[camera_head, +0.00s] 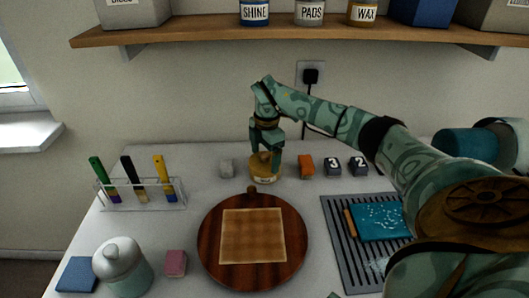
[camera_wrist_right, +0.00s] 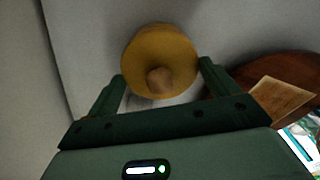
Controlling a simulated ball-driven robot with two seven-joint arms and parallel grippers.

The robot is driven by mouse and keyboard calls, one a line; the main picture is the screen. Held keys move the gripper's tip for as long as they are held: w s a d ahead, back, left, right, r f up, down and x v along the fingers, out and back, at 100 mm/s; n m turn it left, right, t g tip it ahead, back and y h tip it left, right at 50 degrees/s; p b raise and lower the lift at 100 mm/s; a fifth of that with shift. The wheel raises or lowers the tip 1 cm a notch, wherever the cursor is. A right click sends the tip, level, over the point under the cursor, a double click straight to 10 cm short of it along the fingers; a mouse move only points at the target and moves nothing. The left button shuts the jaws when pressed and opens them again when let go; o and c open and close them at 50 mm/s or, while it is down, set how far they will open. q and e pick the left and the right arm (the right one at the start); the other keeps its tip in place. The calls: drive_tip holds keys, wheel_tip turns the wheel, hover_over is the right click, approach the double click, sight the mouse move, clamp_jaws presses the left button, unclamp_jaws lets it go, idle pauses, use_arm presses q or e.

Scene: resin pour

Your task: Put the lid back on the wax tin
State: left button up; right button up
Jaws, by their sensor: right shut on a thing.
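The wax tin (camera_head: 265,179) stands on the table behind the round wooden board, a low round tin with a yellowish side. My right gripper (camera_head: 266,152) points down over it and is shut on the golden lid (camera_wrist_right: 178,52). In the right wrist view the lid is round with a pale knob, between the two fingers of the gripper (camera_wrist_right: 162,78). The lid is at the tin's top; I cannot tell whether it is seated or just above. The fingers hide part of the tin. My left gripper is not in view.
A round wooden board (camera_head: 210,257) with a tan square lies in front. A brush rack (camera_head: 143,194), white jar (camera_head: 122,266) and pink block (camera_head: 176,262) are left. Small blocks stand beside the tin. A grey grooved tray (camera_head: 337,236) is right. A shelf (camera_head: 200,34) hangs above.

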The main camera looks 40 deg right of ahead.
drive_tip(key=shift+r+p, duration=0.15)
drive_tip(key=shift+p, duration=0.5)
idle(0.9)
drive_tip(key=shift+f, duration=0.25)
idle(0.9)
drive_tip(key=shift+p, duration=0.55)
drive_tip(key=o, duration=0.8)
wheel_tip(320, 180, up, 7)
drive_tip(key=p, duration=0.6)
drive_tip(key=shift+r, duration=0.1)
